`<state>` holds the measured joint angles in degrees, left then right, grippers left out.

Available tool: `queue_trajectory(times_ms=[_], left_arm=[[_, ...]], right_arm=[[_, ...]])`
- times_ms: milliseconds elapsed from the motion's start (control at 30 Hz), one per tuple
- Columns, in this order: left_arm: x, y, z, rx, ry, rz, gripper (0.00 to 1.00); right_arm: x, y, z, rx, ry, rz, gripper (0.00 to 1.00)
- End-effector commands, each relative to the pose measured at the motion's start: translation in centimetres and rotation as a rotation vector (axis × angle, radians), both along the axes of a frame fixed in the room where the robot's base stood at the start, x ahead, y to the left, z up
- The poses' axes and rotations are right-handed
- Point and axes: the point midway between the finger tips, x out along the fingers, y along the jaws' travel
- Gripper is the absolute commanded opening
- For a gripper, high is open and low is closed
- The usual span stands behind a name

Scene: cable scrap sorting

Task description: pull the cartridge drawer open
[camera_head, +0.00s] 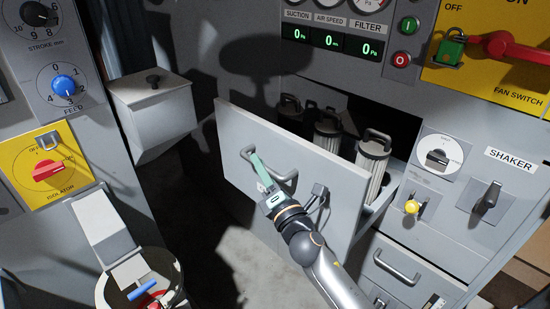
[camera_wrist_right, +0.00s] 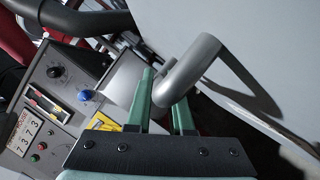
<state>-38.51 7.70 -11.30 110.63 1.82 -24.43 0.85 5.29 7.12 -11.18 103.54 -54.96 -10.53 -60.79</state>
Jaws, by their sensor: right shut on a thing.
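The cartridge drawer (camera_head: 310,160) stands pulled out from the grey cabinet, its front panel well clear of the opening. Several pale pleated cartridges (camera_head: 371,165) with dark tops and loop handles stand in it behind the panel. The drawer's grey bar handle (camera_head: 286,178) is on the outer face of the panel. My right gripper (camera_head: 259,165) has its green fingers at this handle and is shut on it. In the right wrist view the bent handle (camera_wrist_right: 200,62) passes between the green fingers (camera_wrist_right: 165,105). My left gripper is not in view.
Left stand a grey bin (camera_head: 150,118) and a panel with a red isolator switch (camera_head: 47,170). Right are a shaker lever (camera_head: 487,198), a yellow knob (camera_head: 411,207) and a lower drawer handle (camera_head: 397,268). Open floor lies before the drawer.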

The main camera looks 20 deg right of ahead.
Motion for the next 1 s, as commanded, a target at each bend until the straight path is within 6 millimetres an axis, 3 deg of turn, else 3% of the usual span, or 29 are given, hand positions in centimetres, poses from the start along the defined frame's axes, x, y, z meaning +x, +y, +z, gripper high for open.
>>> queue_trajectory(times_ms=[300,800,833,1000], left_arm=[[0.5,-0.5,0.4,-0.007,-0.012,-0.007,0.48],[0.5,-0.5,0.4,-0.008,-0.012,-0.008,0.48],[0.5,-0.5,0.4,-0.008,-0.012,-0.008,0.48],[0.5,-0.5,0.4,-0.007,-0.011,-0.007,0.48]], right_arm=[[-1.0,2.5,0.0,0.0,0.0,0.002,0.0],[-1.2,2.8,0.0,0.0,0.0,0.002,0.0],[-1.1,2.8,0.0,0.0,0.0,0.002,0.23],[-1.1,2.8,0.0,0.0,0.001,0.002,0.42]])
